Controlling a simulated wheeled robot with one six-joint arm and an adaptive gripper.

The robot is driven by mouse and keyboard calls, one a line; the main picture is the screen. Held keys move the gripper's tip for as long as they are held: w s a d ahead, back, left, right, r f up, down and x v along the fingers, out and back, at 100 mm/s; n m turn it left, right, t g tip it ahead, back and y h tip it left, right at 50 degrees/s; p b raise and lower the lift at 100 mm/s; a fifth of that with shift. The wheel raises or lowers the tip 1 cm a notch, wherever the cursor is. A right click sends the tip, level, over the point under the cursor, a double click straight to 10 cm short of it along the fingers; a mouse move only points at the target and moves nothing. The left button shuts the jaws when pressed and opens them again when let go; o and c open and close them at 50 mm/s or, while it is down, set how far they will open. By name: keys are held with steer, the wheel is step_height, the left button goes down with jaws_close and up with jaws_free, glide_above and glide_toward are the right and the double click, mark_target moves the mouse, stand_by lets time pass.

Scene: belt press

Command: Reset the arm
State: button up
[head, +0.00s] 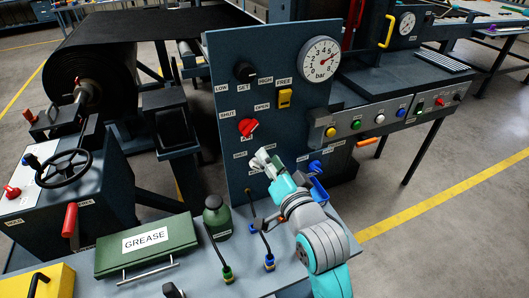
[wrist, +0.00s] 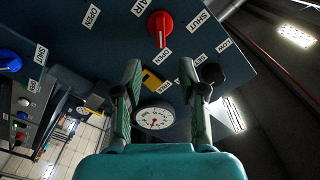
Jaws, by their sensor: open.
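My teal arm reaches up from the lower right in the head view. My gripper (head: 264,160) is open and in front of the lower part of the blue control panel (head: 225,75). In the wrist view, the two dark fingers of my gripper (wrist: 168,75) stand apart with nothing between them. Beyond them are the red knob (wrist: 160,28), the yellow switch (wrist: 152,81) and the round gauge (wrist: 155,116). The red knob also shows in the head view (head: 249,127), above my gripper. My arm and gripper hide part of the panel's lower labels.
A blue knob (head: 315,166) is right of my gripper. Open floor (head: 430,220) lies to the right.

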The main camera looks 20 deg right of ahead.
steer(key=s+f+n+g, duration=0.2)
steer(key=s+f+n, duration=0.2)
steer(key=s+f, duration=1.35)
steer(key=s+a+f+n+g, duration=0.1)
steer(key=s+n, duration=0.4)
steer(key=s, duration=1.8)
steer(key=shift+f, duration=0.4)
steer(key=shift+s, duration=0.1)
